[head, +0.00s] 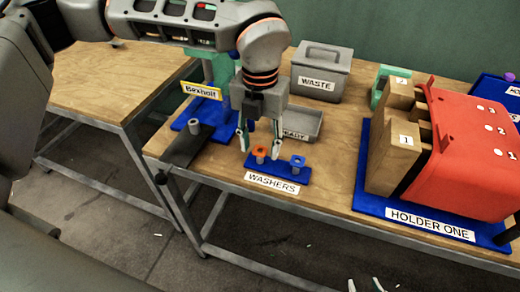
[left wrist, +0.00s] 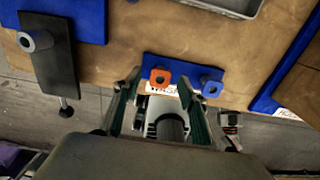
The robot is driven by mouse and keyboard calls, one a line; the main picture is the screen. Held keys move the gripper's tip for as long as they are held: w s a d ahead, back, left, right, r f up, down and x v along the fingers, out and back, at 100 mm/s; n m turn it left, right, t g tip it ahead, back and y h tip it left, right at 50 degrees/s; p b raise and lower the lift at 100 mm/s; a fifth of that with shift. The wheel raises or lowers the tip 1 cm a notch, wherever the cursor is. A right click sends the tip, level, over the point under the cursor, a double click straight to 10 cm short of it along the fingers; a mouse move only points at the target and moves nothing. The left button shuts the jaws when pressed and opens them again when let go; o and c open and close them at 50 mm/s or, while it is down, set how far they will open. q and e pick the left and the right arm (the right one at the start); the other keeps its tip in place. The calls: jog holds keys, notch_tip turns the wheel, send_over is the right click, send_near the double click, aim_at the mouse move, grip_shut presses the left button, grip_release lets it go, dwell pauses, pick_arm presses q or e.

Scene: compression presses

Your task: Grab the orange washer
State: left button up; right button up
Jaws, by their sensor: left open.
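The orange washer (head: 259,150) sits on a grey post on the blue washers stand (head: 262,171). A blue washer (head: 297,161) sits on the post to its right. My left gripper (head: 260,138) is open and points down at the orange washer, its fingers on either side of and above it. In the left wrist view the orange washer (left wrist: 160,76) shows just beyond the open, empty fingers (left wrist: 158,92), nearer the left finger. The blue washer (left wrist: 212,88) is beyond the right finger. My right gripper (head: 366,286) shows only fingertips, apart, at the bottom edge.
Behind the stand are a grey tray (head: 303,124) and the grey waste bin (head: 320,75). To the left is a black plate (head: 188,145) with a grey post by the Bexholt sign (head: 201,91). To the right stands the red holder-one press (head: 470,150) with wooden blocks (head: 398,150).

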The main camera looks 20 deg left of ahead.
dwell(0.3)
pick_arm(q)
jog(key=shift+f, duration=0.1)
jog(key=c, duration=0.7)
jog(key=shift+c, duration=0.2)
